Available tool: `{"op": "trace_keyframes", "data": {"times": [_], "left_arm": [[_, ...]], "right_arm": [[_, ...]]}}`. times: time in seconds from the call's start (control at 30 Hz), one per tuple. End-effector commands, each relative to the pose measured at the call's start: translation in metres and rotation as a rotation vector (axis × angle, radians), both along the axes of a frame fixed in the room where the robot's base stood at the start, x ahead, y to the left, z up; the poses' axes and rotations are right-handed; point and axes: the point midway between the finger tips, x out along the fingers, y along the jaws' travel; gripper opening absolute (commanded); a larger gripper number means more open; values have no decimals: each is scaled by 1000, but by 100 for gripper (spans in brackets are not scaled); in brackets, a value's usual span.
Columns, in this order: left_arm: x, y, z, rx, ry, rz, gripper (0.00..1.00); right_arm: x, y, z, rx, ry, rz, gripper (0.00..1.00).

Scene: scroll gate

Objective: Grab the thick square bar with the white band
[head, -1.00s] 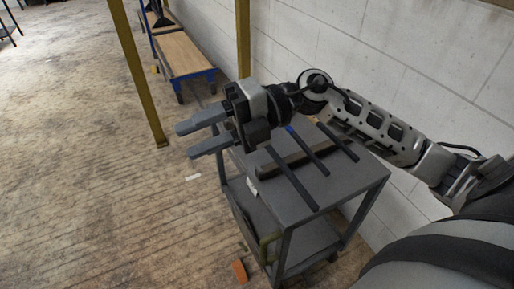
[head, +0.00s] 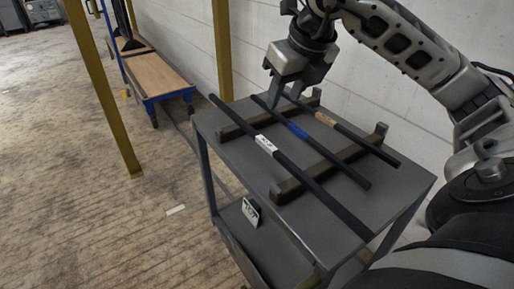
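The bar with the white band (head: 318,189) is the leftmost of three dark bars lying across two wooden rests on a grey cart. Its white band (head: 266,144) carries small marks. The bar with the blue band (head: 338,163) lies in the middle, and the bar with the tan band (head: 363,142) lies on the right. My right gripper (head: 282,99) points down at the far ends of the blue-band and tan-band bars, with its fingers apart. It is right of the white-band bar and not around it. My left gripper is out of view.
The grey cart (head: 402,190) stands by a white block wall (head: 278,20). A small marked card (head: 250,212) shows at its left side. Yellow posts (head: 103,90) and a wooden-topped blue bench (head: 165,76) stand at the back left. The floor on the left is open.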

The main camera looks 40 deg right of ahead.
Motion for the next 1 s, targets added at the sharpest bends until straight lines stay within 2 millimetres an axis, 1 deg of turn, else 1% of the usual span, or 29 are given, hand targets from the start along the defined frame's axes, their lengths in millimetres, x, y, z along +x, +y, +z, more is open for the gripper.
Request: {"op": "trace_keyframes", "data": {"times": [0.03, 0.1, 0.2, 0.33, 0.5, 0.67, 0.73, 0.87, 1.0], "left_arm": [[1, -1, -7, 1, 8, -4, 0], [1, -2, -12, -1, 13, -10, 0], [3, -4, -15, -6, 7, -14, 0], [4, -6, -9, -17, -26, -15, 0], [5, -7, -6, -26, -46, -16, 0], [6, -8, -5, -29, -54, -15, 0], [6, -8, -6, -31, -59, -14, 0], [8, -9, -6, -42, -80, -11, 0], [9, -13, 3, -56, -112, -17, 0]], "right_arm": [[3, 0, -12, 2, 6, 0, 40], [8, 0, -26, 4, 7, 1, 40], [17, -1, -47, 2, 7, 2, 40], [26, -2, -71, 3, 8, 2, 40], [35, -4, -87, 3, 4, 2, 40], [37, -4, -94, 3, 4, 3, 40], [38, -5, -100, 2, 4, 3, 40], [43, -7, -119, 4, 7, 2, 40], [51, -8, -136, 5, 3, 3, 40]]}}
